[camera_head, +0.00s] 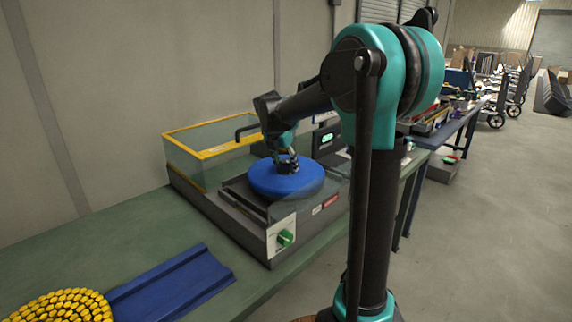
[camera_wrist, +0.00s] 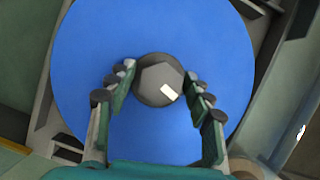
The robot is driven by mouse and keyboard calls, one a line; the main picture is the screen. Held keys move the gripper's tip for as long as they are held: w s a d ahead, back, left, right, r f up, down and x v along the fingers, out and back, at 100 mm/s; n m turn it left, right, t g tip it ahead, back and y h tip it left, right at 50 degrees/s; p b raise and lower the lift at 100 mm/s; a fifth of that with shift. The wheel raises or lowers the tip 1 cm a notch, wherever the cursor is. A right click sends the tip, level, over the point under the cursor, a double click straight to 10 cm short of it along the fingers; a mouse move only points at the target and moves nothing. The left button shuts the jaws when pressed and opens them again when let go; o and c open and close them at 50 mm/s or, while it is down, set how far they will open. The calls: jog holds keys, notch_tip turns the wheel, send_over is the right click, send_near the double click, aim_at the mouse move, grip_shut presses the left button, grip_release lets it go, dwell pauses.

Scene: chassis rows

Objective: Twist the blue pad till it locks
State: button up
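The blue pad (camera_head: 287,184) is a thick round disc lying flat on the grey machine. It fills much of the wrist view (camera_wrist: 95,45). A dark hexagonal knob (camera_wrist: 157,76) with a small white mark stands at its middle. My gripper (camera_head: 288,164) reaches down over the middle of the pad. In the wrist view, the fingertips of my gripper (camera_wrist: 160,78) are on either side of the knob, very close to its edges. I cannot tell whether they press on it. The pad's underside and its seat are hidden.
The machine (camera_head: 228,214) has a green knob (camera_head: 286,238) on its front and a clear yellow-rimmed guard (camera_head: 212,153) behind. A small display box (camera_head: 327,140) stands behind the pad. A blue tray (camera_head: 172,284) and yellow pieces (camera_head: 66,305) lie on the green bench at front left.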

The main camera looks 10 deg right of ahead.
grip_shut()
jog(key=shift+c, duration=1.3)
grip_release()
jog(key=shift+s, duration=0.1)
grip_shut()
jog(key=shift+m+g+h, duration=0.3)
jog(key=shift+m, duration=0.9)
jog(key=shift+f+m+g, duration=0.1)
jog(key=shift+m+g, duration=0.2)
jog(key=shift+m, duration=0.7)
